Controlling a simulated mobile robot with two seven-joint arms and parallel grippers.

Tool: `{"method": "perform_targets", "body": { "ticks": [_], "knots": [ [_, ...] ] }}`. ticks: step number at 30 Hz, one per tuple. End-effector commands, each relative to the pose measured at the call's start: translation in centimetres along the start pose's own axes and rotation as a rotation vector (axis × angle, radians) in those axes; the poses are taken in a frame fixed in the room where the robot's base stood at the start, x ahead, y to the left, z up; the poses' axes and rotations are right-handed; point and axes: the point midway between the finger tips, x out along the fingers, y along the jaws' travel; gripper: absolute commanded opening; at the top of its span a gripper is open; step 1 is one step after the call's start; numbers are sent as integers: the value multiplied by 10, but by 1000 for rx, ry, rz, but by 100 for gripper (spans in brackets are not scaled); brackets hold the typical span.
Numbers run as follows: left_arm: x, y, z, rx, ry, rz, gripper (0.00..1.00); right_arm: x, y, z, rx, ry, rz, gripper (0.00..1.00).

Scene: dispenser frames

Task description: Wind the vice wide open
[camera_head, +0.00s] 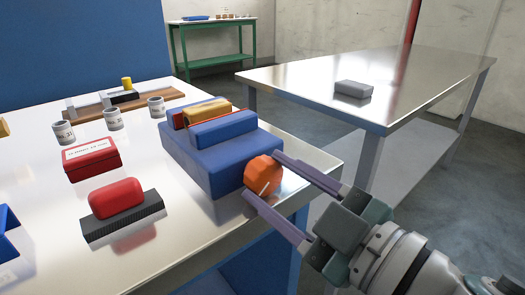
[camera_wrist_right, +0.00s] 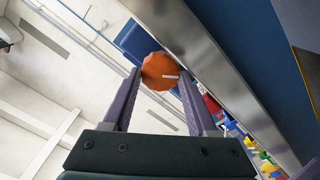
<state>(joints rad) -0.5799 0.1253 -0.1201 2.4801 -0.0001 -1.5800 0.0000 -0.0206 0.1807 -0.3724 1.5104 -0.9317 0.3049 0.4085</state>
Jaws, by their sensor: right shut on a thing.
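The blue vice (camera_head: 212,165) stands near the right edge of the white bench. A wooden block (camera_head: 207,112) with red edges sits between its two blue jaws. The orange knob (camera_head: 262,174) is on the vice's near right end. My right gripper (camera_head: 262,176) comes in from the right, with its purple fingers on either side of the knob and shut on it. In the right wrist view the orange knob (camera_wrist_right: 160,71) sits between the fingertips, with a pale mark on its face. My left gripper is not in view.
On the bench are a red box (camera_head: 92,160), a red-handled block on a dark base (camera_head: 117,199), several small tins (camera_head: 113,118) and a wooden board (camera_head: 130,106). A metal table (camera_head: 420,85) with a grey block (camera_head: 353,89) stands behind, across a floor gap.

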Motion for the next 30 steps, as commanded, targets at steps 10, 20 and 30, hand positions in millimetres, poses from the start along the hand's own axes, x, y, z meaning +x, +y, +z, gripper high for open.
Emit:
{"method": "perform_targets", "body": {
  "ticks": [10, 20, 30],
  "knots": [
    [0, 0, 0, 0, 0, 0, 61, 0, 0, -1, -10, 3, 0, 3],
    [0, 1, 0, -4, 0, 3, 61, 0, 0, -1, -8, 2, 0, 86],
    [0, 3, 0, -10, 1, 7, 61, 0, -1, 0, -8, -1, -2, 88]
  ]
}}
